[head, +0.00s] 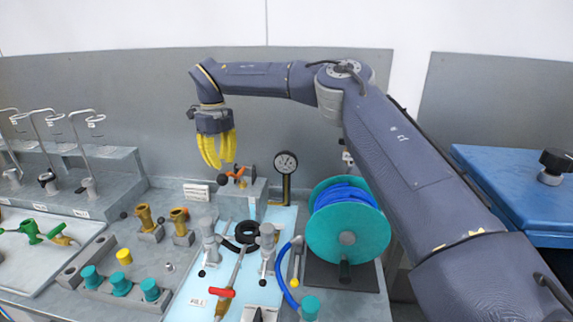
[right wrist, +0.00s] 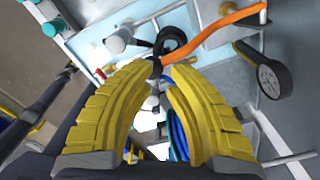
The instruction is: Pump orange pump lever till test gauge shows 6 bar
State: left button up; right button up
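The orange pump lever (head: 237,173) sits on a grey block at the back of the bench and has a dark knob at its left end. In the right wrist view the lever (right wrist: 228,28) runs from the top right towards the fingertips. My right gripper (head: 219,163) has yellow curved fingers pointing down, just above and left of the lever. The fingers (right wrist: 168,70) show a gap between their tips, with nothing clearly held. Contact with the knob cannot be told. The round test gauge (head: 285,163) stands right of the lever; its reading is too small to tell. My left gripper is out of view.
A teal reel (head: 346,240) with blue hose stands right of the gauge, under my right arm. Brass fittings (head: 145,217), grey valves and a red-handled tool (head: 222,292) occupy the bench in front. A blue box (head: 520,185) stands at the far right.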

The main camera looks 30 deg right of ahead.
jog(key=s+a+r, duration=0.1)
jog(key=a+r, duration=0.3)
jog(key=a, duration=0.2)
jog(key=shift+s, duration=0.15)
